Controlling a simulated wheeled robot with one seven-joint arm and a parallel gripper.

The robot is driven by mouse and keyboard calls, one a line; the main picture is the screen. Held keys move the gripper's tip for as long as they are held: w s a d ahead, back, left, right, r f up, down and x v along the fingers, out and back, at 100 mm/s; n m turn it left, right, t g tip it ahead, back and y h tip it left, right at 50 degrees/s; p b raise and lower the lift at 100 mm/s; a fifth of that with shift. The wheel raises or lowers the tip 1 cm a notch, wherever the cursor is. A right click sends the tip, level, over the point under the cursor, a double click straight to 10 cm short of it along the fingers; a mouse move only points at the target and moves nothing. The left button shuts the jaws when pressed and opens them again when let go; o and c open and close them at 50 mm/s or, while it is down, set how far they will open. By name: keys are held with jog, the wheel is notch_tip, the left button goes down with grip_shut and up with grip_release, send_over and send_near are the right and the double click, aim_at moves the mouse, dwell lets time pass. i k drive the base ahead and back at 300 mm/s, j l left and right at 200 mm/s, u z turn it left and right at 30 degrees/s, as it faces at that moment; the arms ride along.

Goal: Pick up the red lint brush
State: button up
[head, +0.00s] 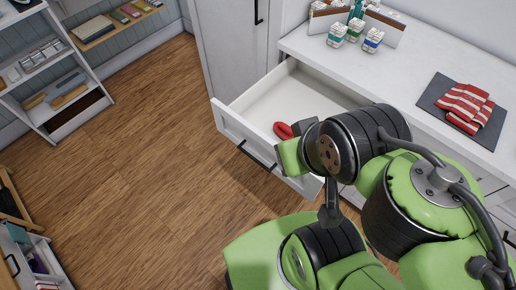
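The red lint brush (283,130) lies inside the open white drawer (241,128), near its front. Only a rounded red end shows; my arm covers the rest. My wrist is over the drawer, just right of the red piece. A dark grey part at the end of my arm (303,126) sits beside the red piece and may belong to my gripper. The fingertips are hidden behind my wrist, so I cannot tell whether they are open, shut or touching the brush.
The white counter (410,62) above the drawer holds small bottles (354,30), a divided box (385,24) and a red-striped cloth (465,103) on a dark mat. Shelves (60,85) stand at the left. The wooden floor (150,160) between is clear.

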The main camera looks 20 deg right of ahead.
aim_at(284, 131)
jog(key=z, duration=1.85)
jog(key=k+j+u, duration=0.15)
jog(key=u, duration=0.3)
jog(key=j+u, duration=0.4)
jog(key=i+j, duration=0.25)
jog(key=j, duration=0.15)
jog(key=i+j, duration=0.3)
jog(key=j, duration=0.15)
jog(key=i+j, duration=0.25)
jog(key=j, duration=0.15)
